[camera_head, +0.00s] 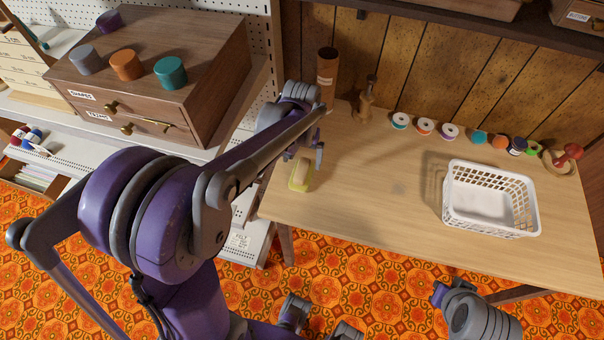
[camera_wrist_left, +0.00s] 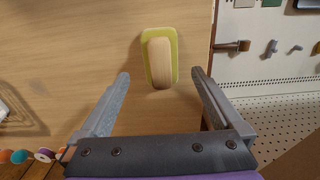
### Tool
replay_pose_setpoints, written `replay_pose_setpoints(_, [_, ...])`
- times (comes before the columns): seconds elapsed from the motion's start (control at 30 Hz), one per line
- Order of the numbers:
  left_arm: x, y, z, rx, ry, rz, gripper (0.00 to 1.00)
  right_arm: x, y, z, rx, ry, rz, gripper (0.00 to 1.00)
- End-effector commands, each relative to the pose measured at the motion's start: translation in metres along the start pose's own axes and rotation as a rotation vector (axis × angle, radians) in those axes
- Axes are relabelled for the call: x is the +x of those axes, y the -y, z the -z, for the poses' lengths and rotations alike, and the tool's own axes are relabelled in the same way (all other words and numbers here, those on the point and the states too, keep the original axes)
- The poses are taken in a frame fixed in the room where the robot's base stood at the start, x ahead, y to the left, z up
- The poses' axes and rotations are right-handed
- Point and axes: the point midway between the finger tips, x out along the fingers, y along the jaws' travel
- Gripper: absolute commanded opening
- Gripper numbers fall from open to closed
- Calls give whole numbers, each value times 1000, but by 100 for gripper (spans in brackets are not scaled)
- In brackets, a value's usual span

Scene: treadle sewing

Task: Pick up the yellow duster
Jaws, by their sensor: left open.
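The yellow duster (camera_head: 300,175) lies on the wooden table near its left edge, a yellow-green pad with a pale wooden handle block on top. It also shows in the left wrist view (camera_wrist_left: 160,60), whole and upright in the picture. My left gripper (camera_head: 305,153) is over the table close to the duster. In the left wrist view its two fingers (camera_wrist_left: 160,76) are spread wide and empty, with the duster just ahead between their tips. My right gripper (camera_head: 439,292) shows only in part, low in front of the table; its jaws cannot be made out.
A white basket (camera_head: 490,232) stands at the table's right. Several spools (camera_head: 425,125) line the back, with a brown tube (camera_head: 327,72) and wooden stand (camera_head: 366,103) back left. A drawer cabinet (camera_head: 200,50) is beside the table. The table's middle is clear.

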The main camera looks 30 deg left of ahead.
Motion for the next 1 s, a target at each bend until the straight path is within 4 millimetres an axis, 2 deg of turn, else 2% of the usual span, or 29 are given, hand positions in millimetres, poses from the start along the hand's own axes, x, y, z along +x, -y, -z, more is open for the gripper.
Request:
replay_pose_setpoints(0.1, [16,0,0,0,0,0,100,2,0,-1,0,1,0,0])
replay_pose_setpoints(0.27, [26,0,1,0,-1,0,100,2,0,-2,0,1,0,0])
replay_pose_setpoints(0.53, [65,1,5,1,-1,0,100,4,0,-3,0,2,0,0])
replay_pose_setpoints(0.67, [72,0,4,1,-1,0,100,4,0,-3,0,2,0,0])
replay_pose_setpoints(0.87, [72,0,5,1,-1,0,100,4,0,-3,0,2,0,0])
replay_pose_setpoints(1.0, [72,0,5,1,-1,0,77,4,0,-3,0,2,0,0])
